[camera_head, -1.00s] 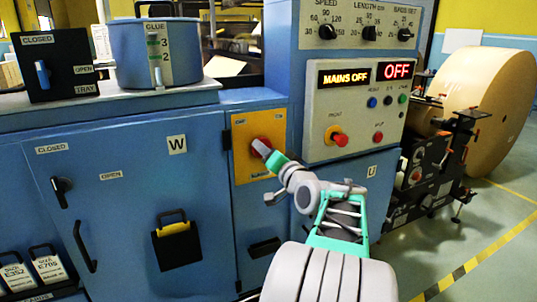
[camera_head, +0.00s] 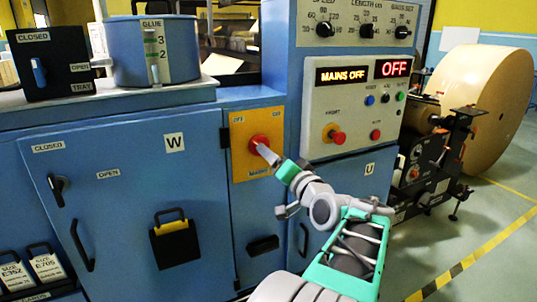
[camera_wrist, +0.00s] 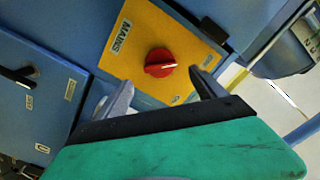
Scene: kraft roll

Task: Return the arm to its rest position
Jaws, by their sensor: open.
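My gripper (camera_head: 266,154) is in front of the yellow mains panel (camera_head: 240,171) on the blue machine. In the wrist view its two fingers (camera_wrist: 160,95) are spread apart with nothing between them. The red mains knob (camera_wrist: 160,62) lies beyond the fingertips and looks clear of them. In the head view the knob (camera_head: 257,142) shows just above and left of the fingertips. My arm reaches up from the bottom of the head view. The display (camera_head: 342,75) reads MAINS OFF, and a red display beside it (camera_head: 393,67) reads OFF.
The control panel (camera_head: 350,110) with knobs and buttons is above my arm. A blue cabinet door marked W (camera_head: 120,190) is at left, with a black handle. A glue pot (camera_head: 155,50) stands on top. A large kraft roll (camera_head: 490,105) stands at right beside open floor.

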